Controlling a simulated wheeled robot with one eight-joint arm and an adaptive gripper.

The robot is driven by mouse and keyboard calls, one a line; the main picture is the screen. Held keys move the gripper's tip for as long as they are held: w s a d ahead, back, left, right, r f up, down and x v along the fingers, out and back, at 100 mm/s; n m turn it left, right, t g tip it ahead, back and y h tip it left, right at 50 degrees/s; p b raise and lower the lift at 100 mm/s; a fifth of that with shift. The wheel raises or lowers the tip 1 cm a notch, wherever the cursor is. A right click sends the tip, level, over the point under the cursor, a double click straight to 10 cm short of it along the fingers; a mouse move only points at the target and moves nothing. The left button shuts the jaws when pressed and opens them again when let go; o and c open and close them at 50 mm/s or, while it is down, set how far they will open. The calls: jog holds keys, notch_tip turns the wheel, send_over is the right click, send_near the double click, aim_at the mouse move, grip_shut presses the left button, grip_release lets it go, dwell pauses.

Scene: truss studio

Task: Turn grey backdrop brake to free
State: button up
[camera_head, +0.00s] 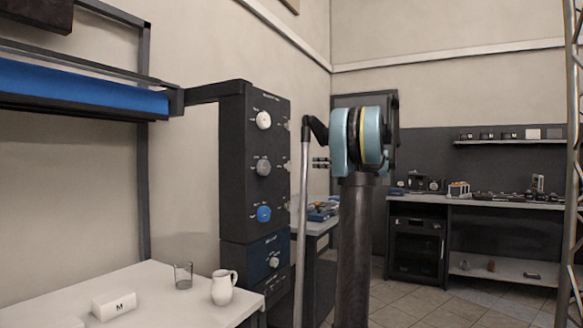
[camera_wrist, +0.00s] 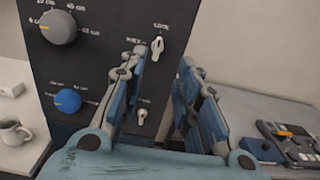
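The grey knob (camera_head: 263,167) is the middle of three knobs on the front of a tall black control panel (camera_head: 235,150), between a white knob (camera_head: 264,120) above and a blue knob (camera_head: 264,214) below. In the wrist view the grey knob (camera_wrist: 58,27) is at the upper left, with a yellow mark on its left side; its labels are too small to read surely. My gripper (camera_wrist: 168,75) is open and empty, its two blue-padded fingers apart. It is to the right of the grey knob, not touching it. In the head view my arm hides most of the gripper.
Two small light toggle switches (camera_wrist: 156,46) sit on the panel by the left finger. A white table (camera_head: 165,290) with a glass (camera_head: 183,275), a white jug (camera_head: 223,288) and an M block (camera_head: 114,305) stands at left. Behind the gripper is a bench (camera_wrist: 255,115) with devices.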

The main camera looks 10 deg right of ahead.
aim_at(288, 166)
jog(key=x, duration=1.4)
jog(key=shift+a, duration=0.15)
grip_shut()
